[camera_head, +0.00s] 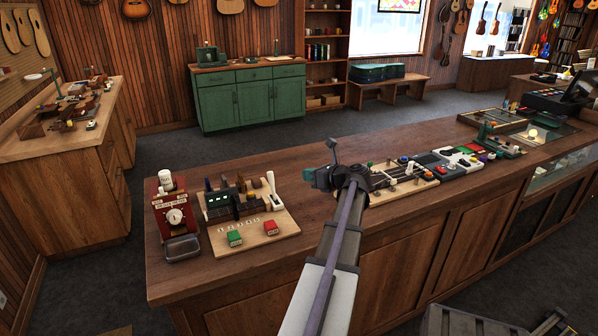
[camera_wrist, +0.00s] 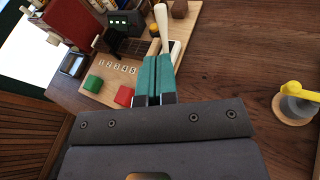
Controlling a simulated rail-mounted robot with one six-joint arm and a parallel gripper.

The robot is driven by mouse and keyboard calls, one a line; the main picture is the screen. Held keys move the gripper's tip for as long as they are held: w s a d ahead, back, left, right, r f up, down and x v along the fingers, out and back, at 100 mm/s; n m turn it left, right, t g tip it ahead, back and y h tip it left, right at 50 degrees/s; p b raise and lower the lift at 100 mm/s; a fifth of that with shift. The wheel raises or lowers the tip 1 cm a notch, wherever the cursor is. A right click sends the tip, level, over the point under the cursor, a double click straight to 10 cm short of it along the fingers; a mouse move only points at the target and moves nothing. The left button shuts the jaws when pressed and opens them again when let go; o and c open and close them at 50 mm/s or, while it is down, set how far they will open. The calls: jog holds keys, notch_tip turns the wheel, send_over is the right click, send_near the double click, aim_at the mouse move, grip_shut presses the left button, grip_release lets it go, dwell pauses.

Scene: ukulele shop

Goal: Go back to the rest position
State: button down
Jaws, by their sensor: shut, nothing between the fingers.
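My gripper (camera_head: 312,178) is above the wooden counter (camera_head: 270,165), just right of a wooden board with green and red blocks. In the wrist view my gripper (camera_wrist: 155,62) shows two teal fingers pressed together, with nothing between them. My arm reaches up from the bottom of the head view to the counter. In the wrist view the green block (camera_wrist: 93,84) and the red block (camera_wrist: 124,96) lie left of the fingers. A white upright lever (camera_wrist: 162,25) appears just beyond the fingertips; I cannot tell whether they touch it.
A red device with a dial (camera_head: 174,216) stands at the counter's left end. A row of boards and pedals (camera_head: 440,165) lies right of my gripper. A yellow-topped grey knob (camera_wrist: 297,100) is at the wrist view's right. Bare counter shows between the boards.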

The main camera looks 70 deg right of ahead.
jog(key=w+a+f+n+g+y, duration=0.1)
jog(key=w+a+f+n+g, duration=0.2)
jog(key=a+n, duration=0.5)
jog(key=w+a+f+n+g+y, duration=0.2)
jog(key=w+a+f+n+g, duration=0.1)
jog(key=a+n, duration=0.5)
jog(key=w+a+f+n+g+y, duration=0.2)
jog(key=w+a+f+n, duration=0.3)
jog(key=a+n, duration=0.3)
jog(key=shift+w+a+n+g, duration=0.1)
jog(key=shift+a+n+g, duration=0.2)
jog(key=shift+a+g, duration=0.65)
jog(key=w+a+n+g, duration=0.2)
jog(key=a+n, duration=0.5)
jog(key=a, duration=1.2)
jog(key=w+a+f+n+g+h, duration=0.1)
jog(key=w+a+n, duration=0.3)
jog(key=a, duration=1.6)
jog(key=n+g, duration=0.1)
jog(key=n, duration=0.3)
jog(key=shift+w+f+n+h, duration=0.2)
jog(key=shift+f+n+h, duration=0.05)
jog(key=shift+n+h, duration=0.05)
